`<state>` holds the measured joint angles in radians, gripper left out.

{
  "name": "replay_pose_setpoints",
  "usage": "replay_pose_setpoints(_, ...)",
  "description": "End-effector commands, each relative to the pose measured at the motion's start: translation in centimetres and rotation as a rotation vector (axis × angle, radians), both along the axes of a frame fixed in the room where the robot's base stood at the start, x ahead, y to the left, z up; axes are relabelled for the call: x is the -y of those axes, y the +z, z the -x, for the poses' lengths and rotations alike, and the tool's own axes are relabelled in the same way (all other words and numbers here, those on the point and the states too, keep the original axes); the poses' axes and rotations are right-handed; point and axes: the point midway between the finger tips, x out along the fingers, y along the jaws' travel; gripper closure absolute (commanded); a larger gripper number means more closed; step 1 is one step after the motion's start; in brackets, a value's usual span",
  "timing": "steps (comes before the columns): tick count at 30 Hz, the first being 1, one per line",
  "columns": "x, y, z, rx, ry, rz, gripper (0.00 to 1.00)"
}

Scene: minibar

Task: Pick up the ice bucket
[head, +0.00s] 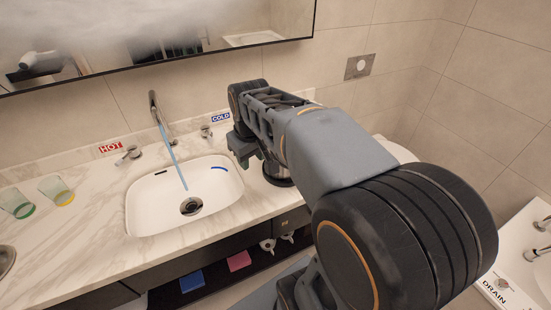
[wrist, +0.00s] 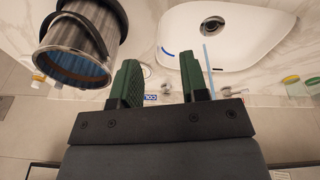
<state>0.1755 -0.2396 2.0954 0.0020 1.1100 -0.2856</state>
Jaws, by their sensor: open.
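The ice bucket (wrist: 80,42) is a metallic, ribbed cylinder with a dark rim and a dark curved handle. In the wrist view it is at the upper left, beside my left finger and outside the gap between the fingers. In the head view the ice bucket (head: 278,177) stands on the counter right of the sink, mostly hidden behind my arm. My gripper (wrist: 158,80) is open, with two green fingers apart and nothing between them. In the head view my gripper (head: 241,150) hangs near the sink's right edge; its exact gap to the bucket cannot be told.
The marble counter (head: 92,234) holds the white sink (head: 145,210), with blue water running from the faucet (head: 155,105). HOT and COLD taps stand behind it. Two glass tumblers (head: 57,190) are at the left. A mirror (head: 200,35) hangs above. Blue and pink items lie below.

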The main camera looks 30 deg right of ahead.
Motion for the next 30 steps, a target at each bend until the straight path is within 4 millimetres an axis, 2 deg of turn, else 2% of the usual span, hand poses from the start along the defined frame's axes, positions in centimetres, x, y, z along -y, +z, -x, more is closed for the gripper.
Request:
replay_pose_setpoints(1, 1.7, 0.9, -1.6, -0.03, 0.009, 0.003, 0.59)
replay_pose_setpoints(6, 6.6, 2.4, -5.2, -0.113, 0.075, -0.001, 0.59)
replay_pose_setpoints(12, 10.3, 2.7, -7.2, -0.164, 0.124, -0.013, 0.59)
replay_pose_setpoints(14, 10.8, 2.2, -7.5, -0.173, 0.134, -0.016, 0.59)
replay_pose_setpoints(24, 11.2, -3.5, -7.5, -0.18, 0.139, -0.019, 0.59)
replay_pose_setpoints(30, 11.2, -5.4, -7.6, -0.177, 0.139, -0.017, 0.59)
